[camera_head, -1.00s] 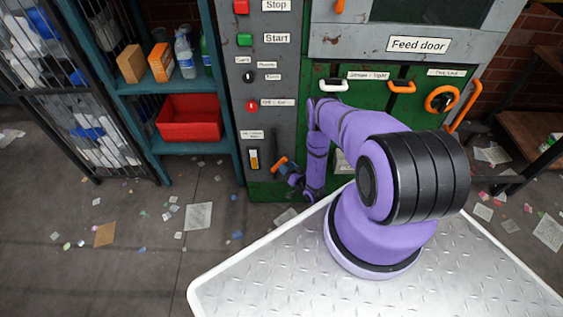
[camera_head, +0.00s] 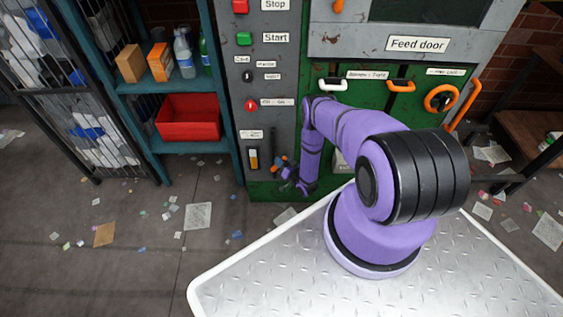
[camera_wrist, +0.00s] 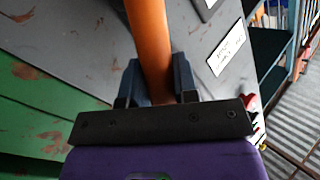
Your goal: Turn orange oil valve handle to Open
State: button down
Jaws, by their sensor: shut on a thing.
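The orange oil valve handle (camera_wrist: 149,40) runs down between my fingers in the wrist view. My gripper (camera_wrist: 160,82) is shut on it, with one dark finger on each side. In the head view my gripper (camera_head: 284,172) is low at the grey panel, at the orange handle (camera_head: 280,160), and hides most of it. A small level gauge (camera_head: 253,158) with an orange lower part sits on the panel just left of the handle. The label in the wrist view (camera_wrist: 228,48) is too blurred to read.
The grey panel carries a red Stop button (camera_head: 241,6), a green Start button (camera_head: 244,39) and a red knob (camera_head: 250,105). A teal shelf with a red bin (camera_head: 189,118) stands to the left. Litter lies on the open floor.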

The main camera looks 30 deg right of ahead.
jog(key=shift+w+a+r+n+g, duration=0.3)
jog(key=shift+w+a+n+g, duration=0.1)
jog(key=shift+n+g, duration=0.15)
jog(key=shift+w+a+r+n+g, duration=0.15)
jog(key=shift+w+a+n+g, duration=0.1)
jog(key=shift+a+n+g, duration=0.5)
jog(key=shift+d, duration=0.25)
jog(key=c, duration=0.9)
grip_release()
jog(key=v, duration=1)
jog(key=shift+s+a, duration=0.2)
jog(key=shift+s, duration=0.2)
